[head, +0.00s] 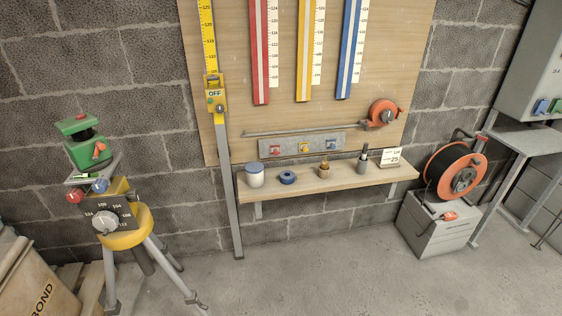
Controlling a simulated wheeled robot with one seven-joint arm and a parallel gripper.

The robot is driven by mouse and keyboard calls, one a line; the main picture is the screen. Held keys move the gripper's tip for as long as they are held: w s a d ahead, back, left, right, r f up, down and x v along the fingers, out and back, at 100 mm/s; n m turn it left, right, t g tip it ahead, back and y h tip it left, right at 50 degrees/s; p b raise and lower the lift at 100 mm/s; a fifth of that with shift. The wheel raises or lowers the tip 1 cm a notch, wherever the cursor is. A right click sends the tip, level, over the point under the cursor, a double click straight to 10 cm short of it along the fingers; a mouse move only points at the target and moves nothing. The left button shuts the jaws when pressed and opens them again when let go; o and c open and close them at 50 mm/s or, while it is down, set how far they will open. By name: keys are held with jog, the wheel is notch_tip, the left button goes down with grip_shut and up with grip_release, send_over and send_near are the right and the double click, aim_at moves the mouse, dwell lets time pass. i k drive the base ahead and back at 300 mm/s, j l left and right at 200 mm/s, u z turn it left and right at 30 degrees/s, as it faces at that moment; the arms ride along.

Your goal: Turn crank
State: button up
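No part is clearly labelled as the crank. An orange reel (382,112) with a small orange handle on its right side is mounted at the lower right of the wooden board, at the end of a long grey rod. A larger orange and black cable reel (455,172) stands upright on a grey box at the right; a small red part is at its top. My gripper is not in view.
A wooden shelf (335,179) under the board holds a white jar (254,175), a blue ring (288,177) and other small items. A grey table (532,143) stands at far right. The middle floor is clear.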

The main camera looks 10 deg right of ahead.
aim_at(104, 221)
jog(key=i+j, duration=0.15)
jog(key=j, duration=0.2)
jog(key=i+j, duration=0.15)
jog(key=j, duration=0.25)
jog(key=i+j, duration=0.15)
jog(key=j, duration=0.2)
jog(key=i+j, duration=0.1)
jog(key=j, duration=0.3)
jog(key=u, duration=0.05)
